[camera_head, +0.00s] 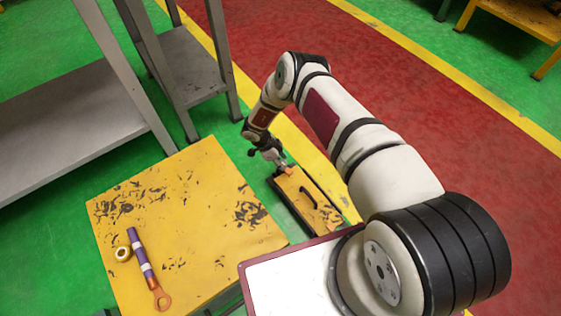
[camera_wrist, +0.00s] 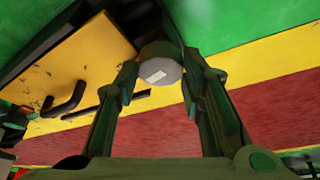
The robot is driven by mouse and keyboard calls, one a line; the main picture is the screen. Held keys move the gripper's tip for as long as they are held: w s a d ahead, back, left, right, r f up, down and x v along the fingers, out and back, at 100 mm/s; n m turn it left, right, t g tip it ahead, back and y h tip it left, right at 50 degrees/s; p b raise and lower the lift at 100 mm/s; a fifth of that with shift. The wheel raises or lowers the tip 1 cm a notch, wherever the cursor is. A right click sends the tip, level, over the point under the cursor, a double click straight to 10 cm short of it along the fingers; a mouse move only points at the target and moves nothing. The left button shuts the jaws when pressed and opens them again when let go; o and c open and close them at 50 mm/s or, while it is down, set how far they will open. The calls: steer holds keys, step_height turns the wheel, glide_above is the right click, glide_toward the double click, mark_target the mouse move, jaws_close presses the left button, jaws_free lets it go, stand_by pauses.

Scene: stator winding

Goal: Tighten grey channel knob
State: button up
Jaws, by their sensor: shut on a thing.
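The grey knob (camera_wrist: 160,72) is a round grey cap with a small pale label on its face. It shows in the wrist view at the upper middle, beside a yellow panel (camera_wrist: 70,60) with a black handle. My gripper (camera_wrist: 160,88) has one finger on each side of the knob and is shut on it. In the head view my gripper (camera_head: 282,164) is at the far end of the yellow panel (camera_head: 322,217). The knob is too small to make out clearly there.
A worn yellow table (camera_head: 180,200) stands left of the panel. On it lie a purple-and-white handled tool (camera_head: 140,252) with a copper ring end and a brass ring (camera_head: 123,254). A grey metal shelf (camera_head: 80,125) stands behind on the left.

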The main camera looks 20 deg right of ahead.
steer(key=shift+w+d+r+m+g, duration=0.15)
steer(key=shift+m+g, duration=0.25)
steer(key=shift+m, duration=0.6)
steer(key=o, duration=1)
steer(key=shift+o, duration=0.7)
steer(key=v, duration=1.2)
steer(key=shift+d, duration=0.1)
